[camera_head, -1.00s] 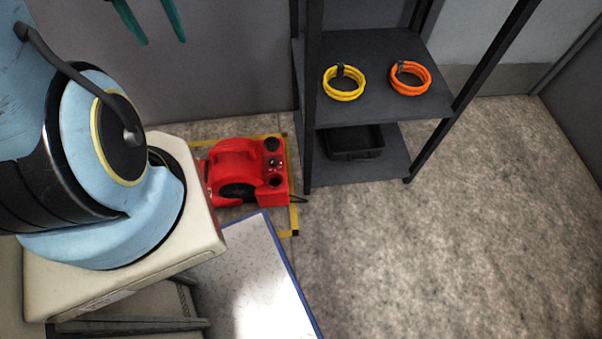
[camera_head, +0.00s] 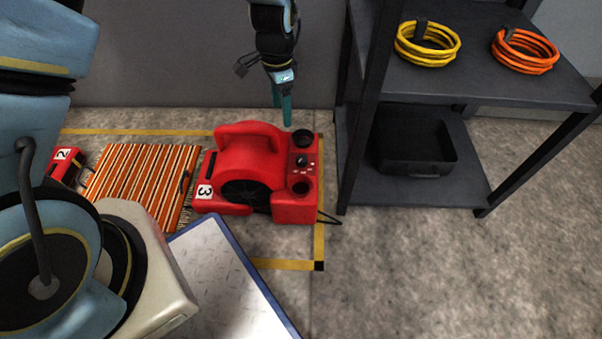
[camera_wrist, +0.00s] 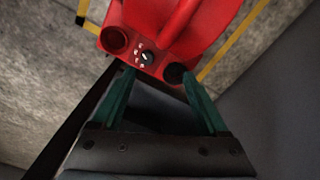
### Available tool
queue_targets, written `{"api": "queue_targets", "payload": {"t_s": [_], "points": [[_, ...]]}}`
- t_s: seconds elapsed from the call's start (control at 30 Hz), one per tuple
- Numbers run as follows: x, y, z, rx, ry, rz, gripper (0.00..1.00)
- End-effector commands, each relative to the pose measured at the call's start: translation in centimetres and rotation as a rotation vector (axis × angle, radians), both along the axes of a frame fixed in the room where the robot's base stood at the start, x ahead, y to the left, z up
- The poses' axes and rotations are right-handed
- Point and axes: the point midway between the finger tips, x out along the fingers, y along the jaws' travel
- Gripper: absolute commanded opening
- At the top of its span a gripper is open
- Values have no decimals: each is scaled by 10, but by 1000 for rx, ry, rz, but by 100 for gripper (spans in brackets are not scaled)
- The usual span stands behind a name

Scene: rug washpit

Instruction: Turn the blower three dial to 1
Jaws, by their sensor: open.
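The red blower (camera_head: 247,172) marked 3 stands on the floor left of the black rack. Its dark dial (camera_head: 302,161) sits on the panel at its right end, between two round dark openings. My gripper (camera_head: 283,117) has green fingers and hangs just behind and above the panel, pointing down. In the wrist view the blower (camera_wrist: 170,25) fills the top, and the dial (camera_wrist: 147,58) lies ahead of and between the spread fingers of my gripper (camera_wrist: 158,80). The gripper is open and empty, apart from the dial. The dial's setting is too small to read.
A black rack (camera_head: 395,193) stands close to the right, with yellow (camera_head: 427,44) and orange (camera_head: 525,51) coils and a black bin (camera_head: 412,140). A striped rug (camera_head: 143,180) and a red unit marked 2 (camera_head: 66,165) lie left. Floor at right is clear.

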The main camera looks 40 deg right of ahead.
Motion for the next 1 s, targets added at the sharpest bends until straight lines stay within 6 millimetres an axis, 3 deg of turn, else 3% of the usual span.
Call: {"api": "queue_targets", "payload": {"t_s": [0.03,0.13,0.47,0.8,1.0], "points": [[-10,-10,-32,5,0,-51,77],[-25,-22,-55,9,1,-126,77],[-37,-32,-91,15,3,-189,77],[-37,-32,-154,15,3,-187,77],[-37,-32,-174,14,2,-186,77]]}}
